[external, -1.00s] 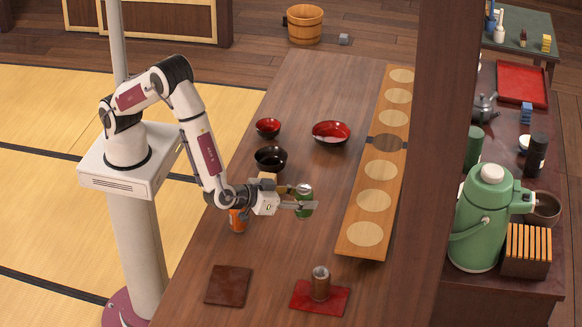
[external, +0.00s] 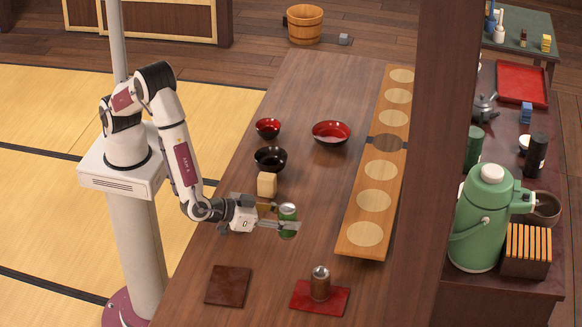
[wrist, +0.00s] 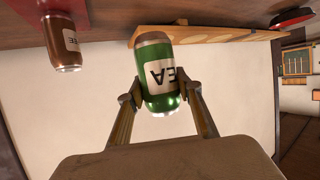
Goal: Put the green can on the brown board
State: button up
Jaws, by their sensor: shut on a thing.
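The green can (external: 289,212) is held between the fingers of my gripper (external: 284,226), over the table and left of the long plank. In the wrist view the can (wrist: 155,72) sits upside down in the picture between both fingertips (wrist: 161,92), its label facing the camera. Its height above the table is hard to judge. The brown board (external: 228,286), a flat dark square, lies bare at the near left of the table, below and left of my gripper.
A brown can (external: 320,284) stands on a red mat (external: 306,303), right of the board; it also shows in the wrist view (wrist: 62,45). A tan block (external: 267,184) and black bowl (external: 270,159) stand behind my gripper. A long plank (external: 351,237) lies right.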

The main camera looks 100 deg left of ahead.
jog(key=s+d+m+t+h, duration=0.1)
jog(key=s+d+h, duration=0.1)
jog(key=s+d, duration=1.1)
jog(key=shift+s+d+r+m, duration=0.35)
jog(key=shift+d+r+m, duration=0.1)
jog(key=shift+d, duration=0.35)
send_over(227, 285)
notch_tip(227, 285, down, 6)
jog(key=shift+f, duration=0.15)
jog(key=shift+f, duration=0.15)
jog(key=shift+f, duration=1.75)
jog(key=shift+f, duration=0.1)
